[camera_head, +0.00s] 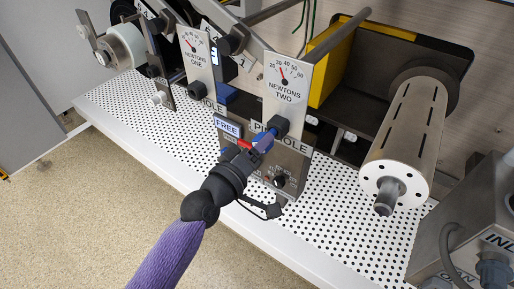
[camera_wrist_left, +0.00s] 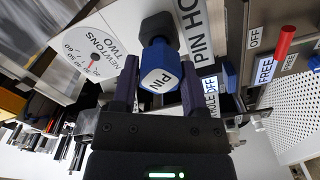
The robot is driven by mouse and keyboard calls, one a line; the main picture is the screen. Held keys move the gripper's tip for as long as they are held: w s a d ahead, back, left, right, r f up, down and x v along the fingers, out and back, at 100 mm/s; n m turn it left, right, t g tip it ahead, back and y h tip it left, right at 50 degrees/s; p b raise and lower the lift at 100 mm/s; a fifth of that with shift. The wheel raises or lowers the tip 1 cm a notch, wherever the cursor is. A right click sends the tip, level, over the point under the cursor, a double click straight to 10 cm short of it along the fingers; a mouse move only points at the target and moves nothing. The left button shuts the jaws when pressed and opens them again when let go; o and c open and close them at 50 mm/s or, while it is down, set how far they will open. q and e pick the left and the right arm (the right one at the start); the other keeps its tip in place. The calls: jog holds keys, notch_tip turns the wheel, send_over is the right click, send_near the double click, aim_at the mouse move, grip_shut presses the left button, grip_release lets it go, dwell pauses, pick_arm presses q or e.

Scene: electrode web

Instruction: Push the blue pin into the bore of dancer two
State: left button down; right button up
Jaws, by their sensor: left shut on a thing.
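My left gripper (camera_head: 264,142) is shut on the blue pin (camera_wrist_left: 160,68), whose end face reads PIN. In the left wrist view the pin sits between the two fingers (camera_wrist_left: 157,85). The pin lies in front of a dark block (camera_head: 280,125) on the plate of dancer two (camera_head: 287,90), the one with the NEWTONS TWO dial. The dark block also shows behind the pin in the wrist view (camera_wrist_left: 156,24). The PIN HOLE label (camera_head: 292,143) is beside it. The bore is hidden, so I cannot tell how deep the pin is. My right gripper is not in view.
The NEWTONS ONE plate (camera_head: 196,65) stands to the left, with another blue part (camera_head: 225,95) near it. A red lever (camera_wrist_left: 285,40) sits by the OFF and FREE labels. A slotted roller (camera_head: 405,130) stands at right above the perforated white deck (camera_head: 330,215).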

pick_arm(q)
jog(key=shift+x, duration=0.8)
jog(key=shift+w+d+b, duration=0.25)
jog(key=shift+w+b, duration=0.05)
jog(key=shift+b, duration=0.1)
jog(key=shift+c, duration=0.2)
grip_release()
jog(key=shift+s+a, duration=0.2)
jog(key=shift+s, duration=0.05)
jog(key=p+v, duration=0.3)
jog(key=v, duration=0.6)
jog(key=shift+s, duration=0.15)
jog(key=shift+a, duration=0.1)
